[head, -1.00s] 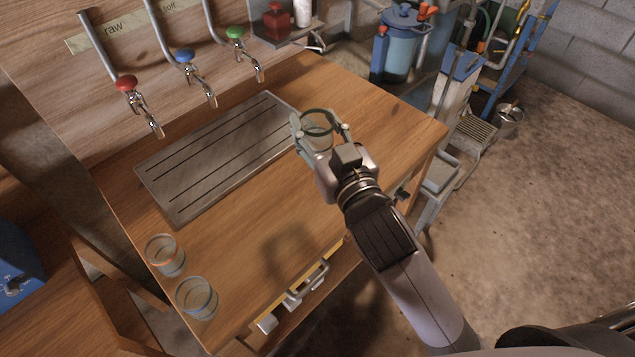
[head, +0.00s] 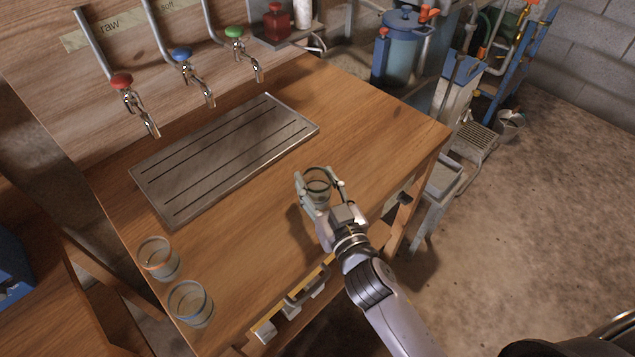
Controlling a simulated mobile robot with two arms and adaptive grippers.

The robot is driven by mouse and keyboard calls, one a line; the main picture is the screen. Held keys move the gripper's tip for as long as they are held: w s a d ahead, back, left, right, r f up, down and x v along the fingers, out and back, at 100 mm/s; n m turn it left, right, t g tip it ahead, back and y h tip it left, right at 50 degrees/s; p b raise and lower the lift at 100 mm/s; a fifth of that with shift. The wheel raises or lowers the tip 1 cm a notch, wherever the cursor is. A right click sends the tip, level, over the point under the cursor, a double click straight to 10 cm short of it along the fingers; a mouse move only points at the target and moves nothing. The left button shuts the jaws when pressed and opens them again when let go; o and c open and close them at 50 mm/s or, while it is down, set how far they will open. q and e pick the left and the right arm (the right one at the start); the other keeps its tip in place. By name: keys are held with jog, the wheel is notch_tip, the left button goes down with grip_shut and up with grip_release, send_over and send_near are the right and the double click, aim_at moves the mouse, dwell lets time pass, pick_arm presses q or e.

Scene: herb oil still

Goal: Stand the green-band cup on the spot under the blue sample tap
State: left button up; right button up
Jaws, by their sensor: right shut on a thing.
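The green-band cup (head: 318,191) is clear with a dark green rim band, and it looks upright. My right gripper (head: 319,184) is shut around its sides, over the bare wood between the tray and the table's front edge. Its shadow lies close by, so the cup is low; I cannot tell whether it touches the wood. The blue sample tap (head: 183,56) is on the back board, between the red and green taps. Its spout points down over the back of the slotted metal tray (head: 222,152). No marked spot shows clearly there. My left gripper is not in view.
The red tap (head: 121,82) and green tap (head: 234,33) flank the blue one. An orange-band cup (head: 160,262) and a blue-band cup (head: 191,306) stand at the table's front left. The tray is empty.

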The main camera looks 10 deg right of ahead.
jog(key=shift+f, duration=0.15)
jog(key=o, duration=1.1)
